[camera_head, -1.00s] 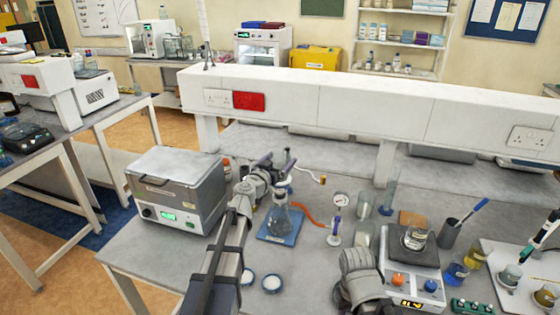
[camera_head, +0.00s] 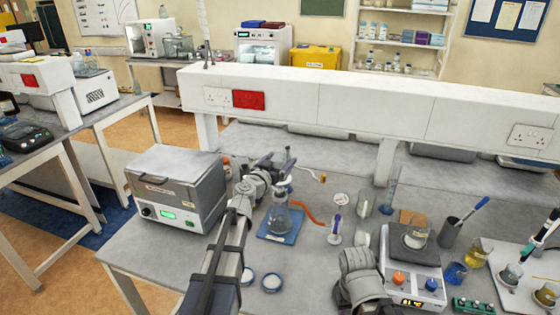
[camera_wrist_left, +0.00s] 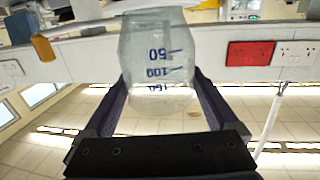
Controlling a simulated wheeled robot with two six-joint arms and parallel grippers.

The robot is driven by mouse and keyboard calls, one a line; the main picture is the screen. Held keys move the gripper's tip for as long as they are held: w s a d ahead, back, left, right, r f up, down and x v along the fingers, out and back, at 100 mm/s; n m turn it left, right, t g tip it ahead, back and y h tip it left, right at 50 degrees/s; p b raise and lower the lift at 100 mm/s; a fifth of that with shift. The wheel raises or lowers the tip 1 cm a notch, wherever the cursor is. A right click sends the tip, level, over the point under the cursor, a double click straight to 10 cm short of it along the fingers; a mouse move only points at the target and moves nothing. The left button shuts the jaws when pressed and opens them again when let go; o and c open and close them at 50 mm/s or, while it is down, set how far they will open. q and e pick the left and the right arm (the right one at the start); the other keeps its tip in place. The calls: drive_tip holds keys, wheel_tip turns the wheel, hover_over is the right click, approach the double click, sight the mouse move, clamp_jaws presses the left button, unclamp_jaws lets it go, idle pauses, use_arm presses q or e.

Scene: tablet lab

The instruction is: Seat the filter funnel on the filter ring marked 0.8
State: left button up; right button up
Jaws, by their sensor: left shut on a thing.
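My left gripper (camera_head: 284,166) is shut on the clear filter funnel (camera_wrist_left: 158,62), which has blue marks 50, 100 and 150. In the left wrist view it sits between the two dark fingers. In the head view the gripper is above the glass flask (camera_head: 279,218), which stands on a blue mat (camera_head: 268,238). The funnel is hard to make out there, and I cannot tell whether it touches anything below. Two round white pieces with pale rims, possibly filter rings, lie on the bench, one left (camera_head: 248,276) and one right (camera_head: 271,283). Their markings are unreadable. My right gripper's jaws do not show.
A grey lidded box with a green display (camera_head: 178,190) stands left of my left arm. A hotplate (camera_head: 412,268) with a beaker stands at the right. The front-left bench is clear.

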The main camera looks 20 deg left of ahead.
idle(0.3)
use_arm(q)
drive_tip(key=o, duration=1)
drive_tip(key=v, duration=0.8)
drive_tip(key=shift+d+f, duration=0.1)
